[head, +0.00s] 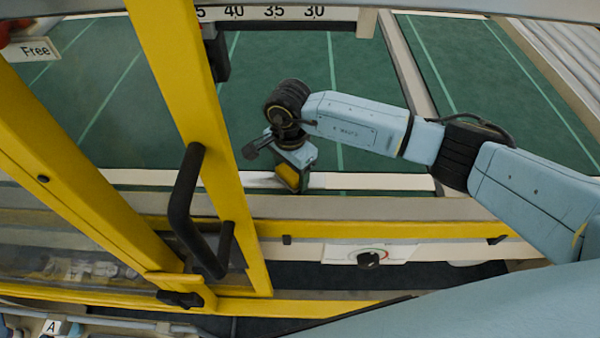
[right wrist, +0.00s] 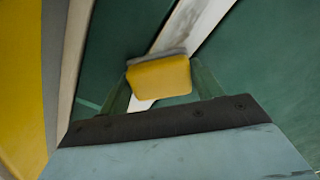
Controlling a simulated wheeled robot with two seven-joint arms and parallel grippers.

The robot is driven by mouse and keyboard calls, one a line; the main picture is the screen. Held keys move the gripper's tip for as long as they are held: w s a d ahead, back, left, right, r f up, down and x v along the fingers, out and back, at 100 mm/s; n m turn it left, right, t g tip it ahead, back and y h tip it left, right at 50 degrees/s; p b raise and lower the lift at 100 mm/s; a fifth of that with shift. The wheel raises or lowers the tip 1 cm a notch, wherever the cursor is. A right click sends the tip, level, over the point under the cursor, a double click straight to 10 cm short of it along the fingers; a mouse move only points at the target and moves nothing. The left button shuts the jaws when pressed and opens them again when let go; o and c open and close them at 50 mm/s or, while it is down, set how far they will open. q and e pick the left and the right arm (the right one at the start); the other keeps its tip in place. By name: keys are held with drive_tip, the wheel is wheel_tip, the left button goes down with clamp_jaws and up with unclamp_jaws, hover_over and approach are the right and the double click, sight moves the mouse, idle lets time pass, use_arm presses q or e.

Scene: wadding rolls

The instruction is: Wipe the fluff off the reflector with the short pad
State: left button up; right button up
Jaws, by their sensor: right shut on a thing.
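The short pad, yellow with a grey edge (head: 287,178), is held in my right gripper (head: 293,168), which is shut on it. In the right wrist view the pad (right wrist: 160,78) sits between the two fingers. The reflector looks to be the long white strip (head: 375,181) across the green bed; it also shows in the right wrist view (right wrist: 205,15). The pad is over or against this strip; I cannot tell if it touches. A grey smudge of fluff (head: 262,180) lies on the strip just left of the pad. My left gripper is out of view.
A yellow door frame (head: 205,130) with a black handle (head: 185,205) stands left of my right gripper. A yellow rail (head: 330,234) and a panel with a black knob (head: 368,259) lie in front. A number scale (head: 280,13) is at the back. Green bed right of the arm is clear.

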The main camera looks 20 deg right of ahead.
sight(277, 179)
drive_tip(key=shift+w+a+f+b, duration=0.15)
drive_tip(key=shift+w+a+b, duration=0.1)
drive_tip(key=shift+a+b, duration=0.55)
drive_tip(key=shift+w+a+f+b, duration=0.1)
drive_tip(key=shift+w+a+b, duration=0.15)
drive_tip(key=shift+a+b, duration=0.5)
drive_tip(key=shift+a+r, duration=0.1)
drive_tip(key=shift+a, duration=0.15)
drive_tip(key=shift+w+a+b, duration=0.2)
drive_tip(key=shift+a+b, duration=0.35)
drive_tip(key=shift+a, duration=0.1)
drive_tip(key=shift+w+a+b, duration=0.15)
drive_tip(key=shift+a+b, duration=0.4)
drive_tip(key=shift+a, duration=0.05)
drive_tip(key=shift+w+a+b, duration=0.2)
drive_tip(key=shift+a+b, duration=0.25)
drive_tip(key=shift+a, duration=0.15)
drive_tip(key=a+b, duration=0.3)
drive_tip(key=shift+w, duration=0.4)
drive_tip(key=shift+r, duration=0.1)
drive_tip(key=shift+b, duration=0.3)
